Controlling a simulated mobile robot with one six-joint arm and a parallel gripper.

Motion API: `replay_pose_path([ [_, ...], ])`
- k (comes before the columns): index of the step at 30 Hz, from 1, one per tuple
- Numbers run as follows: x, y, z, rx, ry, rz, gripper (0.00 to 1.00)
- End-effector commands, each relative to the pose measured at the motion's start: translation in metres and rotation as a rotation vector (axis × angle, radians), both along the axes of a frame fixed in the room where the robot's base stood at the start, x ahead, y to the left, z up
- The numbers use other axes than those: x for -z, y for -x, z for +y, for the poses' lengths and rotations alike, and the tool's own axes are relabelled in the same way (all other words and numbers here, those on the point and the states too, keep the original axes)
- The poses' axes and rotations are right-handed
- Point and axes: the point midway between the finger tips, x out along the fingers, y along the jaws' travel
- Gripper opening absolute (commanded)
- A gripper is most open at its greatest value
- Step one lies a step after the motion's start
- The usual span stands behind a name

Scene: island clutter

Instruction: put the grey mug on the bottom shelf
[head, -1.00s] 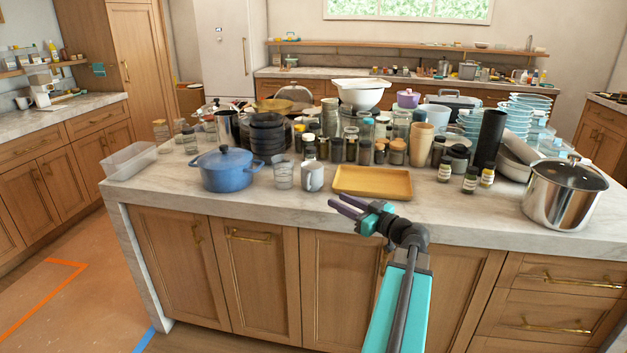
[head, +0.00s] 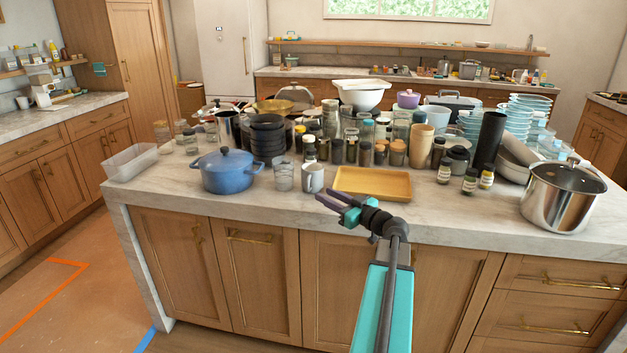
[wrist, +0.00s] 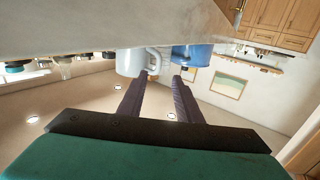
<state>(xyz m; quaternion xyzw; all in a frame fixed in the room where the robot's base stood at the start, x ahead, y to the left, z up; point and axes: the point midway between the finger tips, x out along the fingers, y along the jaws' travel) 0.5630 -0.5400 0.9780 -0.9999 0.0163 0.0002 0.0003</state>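The grey mug (head: 312,178) stands upright near the front edge of the island counter, between a clear glass and a yellow tray. In the wrist view, which is upside down, the pale mug (wrist: 130,62) shows just beyond the fingertips, with its handle near them. My gripper (head: 328,193) is open and empty, just in front and to the right of the mug. In the wrist view the two dark fingers (wrist: 161,78) are apart with nothing between them. I cannot tell whether a fingertip touches the handle. No shelf is clearly identifiable as the bottom shelf.
A blue pot (head: 227,171) and a clear glass (head: 284,176) stand left of the mug. The yellow tray (head: 372,183) lies close on the right. Bottles and jars crowd behind. A wooden wall shelf (head: 400,45) runs along the back. Bare counter (head: 440,215) lies at front right.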

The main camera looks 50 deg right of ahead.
Motion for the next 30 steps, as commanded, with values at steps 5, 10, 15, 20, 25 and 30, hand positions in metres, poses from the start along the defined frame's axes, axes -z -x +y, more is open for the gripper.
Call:
replay_pose_path([
  [5, -0.001, -0.019, -0.002, 0.000, 0.000, 0.000, 0.32],
  [10, 0.000, -0.023, -0.001, 0.001, 0.001, 0.000, 0.32],
  [15, 0.000, -0.023, -0.001, 0.001, 0.001, -0.001, 0.32],
  [20, -0.001, -0.025, -0.002, 0.001, 0.001, -0.001, 0.32],
  [25, -0.003, -0.039, -0.003, -0.001, 0.000, -0.001, 0.32],
  [30, -0.003, -0.058, -0.006, -0.001, -0.001, 0.000, 0.32],
])
